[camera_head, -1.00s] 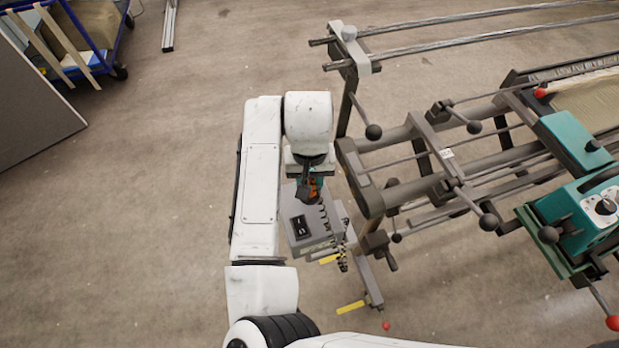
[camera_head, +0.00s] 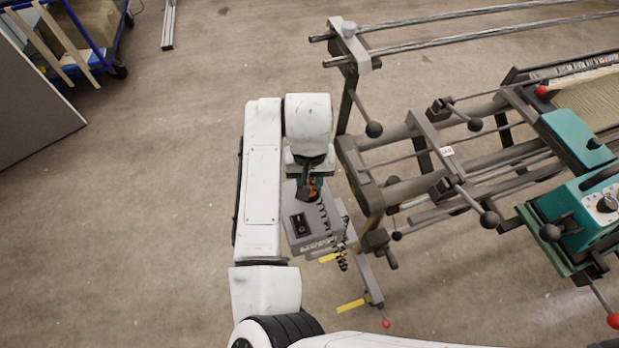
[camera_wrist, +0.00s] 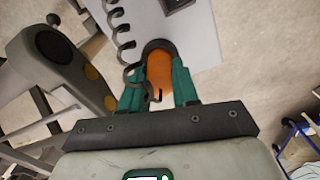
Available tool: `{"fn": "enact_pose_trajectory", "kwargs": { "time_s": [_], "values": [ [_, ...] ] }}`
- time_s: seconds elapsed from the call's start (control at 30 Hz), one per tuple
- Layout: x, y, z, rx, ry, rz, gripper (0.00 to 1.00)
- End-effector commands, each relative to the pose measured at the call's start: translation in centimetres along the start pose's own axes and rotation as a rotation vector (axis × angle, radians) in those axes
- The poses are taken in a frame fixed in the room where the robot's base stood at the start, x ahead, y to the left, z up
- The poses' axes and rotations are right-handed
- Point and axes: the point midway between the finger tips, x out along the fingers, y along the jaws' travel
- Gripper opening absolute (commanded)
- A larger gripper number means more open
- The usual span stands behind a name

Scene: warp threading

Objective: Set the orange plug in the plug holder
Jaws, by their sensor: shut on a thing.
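My gripper (camera_wrist: 158,82) is shut on the orange plug (camera_wrist: 159,70), with a green finger on each side of it. In the head view the orange plug (camera_head: 313,191) is a small patch below my wrist, over the upper part of a grey box (camera_head: 322,228). In the wrist view a dark curved ring (camera_wrist: 157,44) borders the plug's far end, against the grey panel. I cannot tell whether this ring is the plug holder or how deep the plug sits. A dark coiled cable (camera_wrist: 124,40) runs just left of the plug.
A black switch (camera_head: 299,223) is on the grey box. The loom frame (camera_head: 372,190), with bars and ball knobs, stands close to the right of my gripper. Yellow-ended levers (camera_head: 350,305) stick out below. The floor (camera_head: 150,200) to the left is clear.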

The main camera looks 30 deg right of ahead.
Motion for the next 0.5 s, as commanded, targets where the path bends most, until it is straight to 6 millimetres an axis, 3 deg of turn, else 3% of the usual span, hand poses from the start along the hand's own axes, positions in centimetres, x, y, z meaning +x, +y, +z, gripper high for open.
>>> {"fn": "enact_pose_trajectory", "kwargs": {
  "time_s": [0.47, 0.5],
  "values": [
    [0.01, 0.00, 0.00, 0.000, 0.000, 0.000, 0.00],
    [0.01, 0.00, 0.00, 0.000, 0.000, 0.000, 0.31]
  ]
}}
